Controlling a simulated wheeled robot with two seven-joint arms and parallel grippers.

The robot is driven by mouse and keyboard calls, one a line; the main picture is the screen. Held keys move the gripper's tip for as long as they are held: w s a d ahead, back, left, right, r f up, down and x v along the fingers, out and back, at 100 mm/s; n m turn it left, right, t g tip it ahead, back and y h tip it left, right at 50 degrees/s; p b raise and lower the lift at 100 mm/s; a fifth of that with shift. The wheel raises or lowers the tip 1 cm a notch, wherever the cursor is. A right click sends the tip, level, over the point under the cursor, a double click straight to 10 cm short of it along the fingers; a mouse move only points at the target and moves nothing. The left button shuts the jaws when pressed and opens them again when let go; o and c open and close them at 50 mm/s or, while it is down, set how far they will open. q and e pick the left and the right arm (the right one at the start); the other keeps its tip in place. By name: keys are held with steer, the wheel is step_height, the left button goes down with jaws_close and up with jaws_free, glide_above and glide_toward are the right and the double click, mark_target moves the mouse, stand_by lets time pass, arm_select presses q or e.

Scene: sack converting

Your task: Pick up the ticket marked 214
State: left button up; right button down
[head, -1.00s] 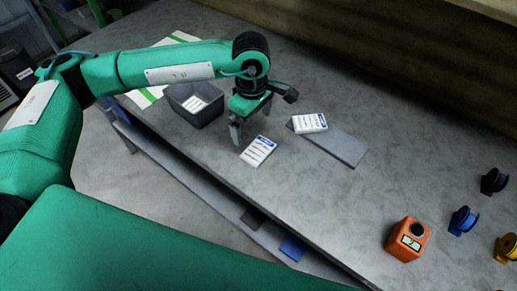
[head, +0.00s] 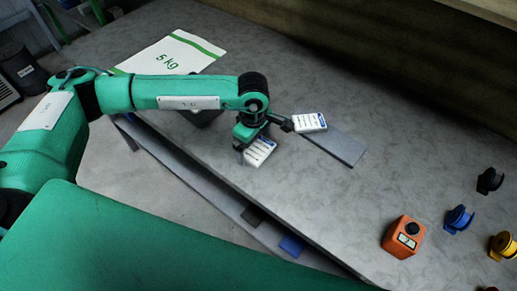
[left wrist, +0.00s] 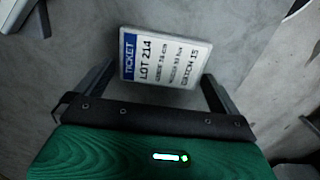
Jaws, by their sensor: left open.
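The ticket marked 214 (left wrist: 163,58) is a white card with a blue "TICKET" band, and its text "LOT 214" reads clearly in the left wrist view. In the head view this ticket (head: 262,152) lies on the grey table near its front edge, partly hidden by my gripper. My left gripper (head: 248,152) is open right over it. In the left wrist view the fingers of my left gripper (left wrist: 157,88) stand on either side of the ticket, apart from it. My right gripper is not in view.
A second ticket (head: 310,122) lies on a flat grey slab (head: 340,147) just right of my gripper. A dark bin (head: 205,115) is mostly hidden behind my arm. A white sack marked 5 kg (head: 170,53) lies behind. An orange box (head: 402,238) and coloured holders (head: 458,219) stand at right.

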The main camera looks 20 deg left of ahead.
arm_select(q)
steer(key=c, duration=0.8)
steer(key=shift+r, duration=0.1)
